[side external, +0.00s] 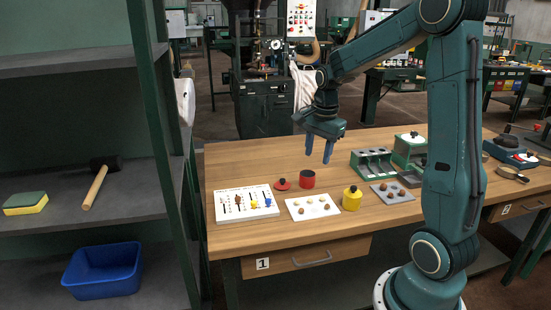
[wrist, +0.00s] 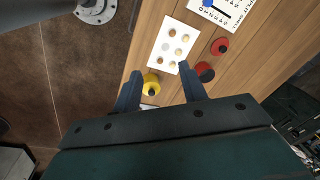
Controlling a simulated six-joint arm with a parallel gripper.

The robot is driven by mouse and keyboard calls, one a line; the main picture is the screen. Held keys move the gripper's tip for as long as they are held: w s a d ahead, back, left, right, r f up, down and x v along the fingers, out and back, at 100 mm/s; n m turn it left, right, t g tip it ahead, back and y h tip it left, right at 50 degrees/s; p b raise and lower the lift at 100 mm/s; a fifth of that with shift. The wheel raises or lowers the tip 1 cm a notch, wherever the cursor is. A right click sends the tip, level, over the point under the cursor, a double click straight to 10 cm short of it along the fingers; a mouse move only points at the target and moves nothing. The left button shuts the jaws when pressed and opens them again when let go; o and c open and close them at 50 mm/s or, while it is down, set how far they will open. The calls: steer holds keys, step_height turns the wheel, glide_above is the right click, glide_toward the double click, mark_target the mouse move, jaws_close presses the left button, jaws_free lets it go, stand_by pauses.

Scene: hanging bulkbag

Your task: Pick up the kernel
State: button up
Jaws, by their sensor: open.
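A white tray (side external: 303,216) on the wooden table holds several small nut-like pieces, some brown and some pale. It also shows in the wrist view (wrist: 163,43), beyond my fingertips. The pieces are too small for me to tell which is the kernel. A grey tray (side external: 378,196) to the right holds several brown nuts. My gripper (side external: 319,156) is open and empty, with its fingers pointing down well above the table, behind the white tray. In the wrist view my gripper (wrist: 157,80) frames a yellow pot (wrist: 151,83) between its fingers.
The yellow pot (side external: 351,200) stands between the two trays. A white labelled board (side external: 235,214) is at left; a green rack (side external: 371,164) is behind the grey tray. The table's front edge is close.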

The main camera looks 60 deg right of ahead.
steer(key=s+d+f+m+g, duration=0.1)
steer(key=d+f+m, duration=0.6)
steer(key=d+f, duration=0.2)
steer(key=shift+d+y, duration=0.4)
steer(key=shift+d, duration=0.35)
glide_above(327, 206)
steer(key=shift+s+d+f, duration=0.1)
steer(key=shift+d+f, duration=0.05)
steer(key=shift+f, duration=1.3)
steer(key=shift+d+f, duration=0.15)
steer(key=shift+f, duration=1.25)
steer(key=shift+s+d+f, duration=0.1)
steer(key=shift+d+f, duration=0.05)
steer(key=shift+f, duration=1.3)
steer(key=shift+f, duration=0.1)
steer(key=shift+w+f, duration=0.15)
steer(key=shift+f, duration=2.3)
jaws_close()
